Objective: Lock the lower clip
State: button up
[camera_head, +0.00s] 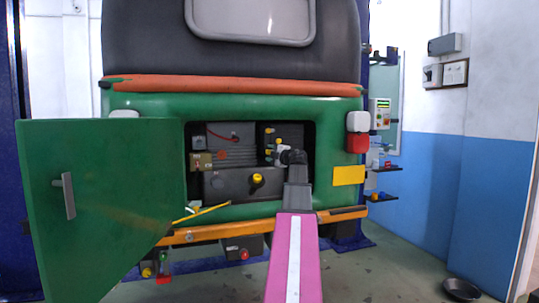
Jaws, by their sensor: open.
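The rickshaw (240,109) shows its green rear with an open engine bay. My gripper (279,156) reaches into the right side of the bay at the end of my arm. It is small and dark here, beside a dark box (268,131) with small yellow parts on it. Its jaws are open; I cannot tell whether they touch anything. I cannot make out which part is the lower clip; my gripper and arm hide some of that side. A yellow knob (257,180) sits on a grey unit lower in the bay.
The green door (110,210) with a grey handle (68,195) stands open at the left. A thin yellow rod (203,213) crosses the bay's lower lip. An orange bumper (225,232) runs below. Small shelves (381,197) stand at the right. A dark bowl (462,288) lies on the floor.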

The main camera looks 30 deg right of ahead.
jog(key=s+d, duration=0.1)
jog(key=s, duration=0.8)
jog(key=shift+s+d+f, duration=0.15)
jog(key=shift+f, duration=0.2)
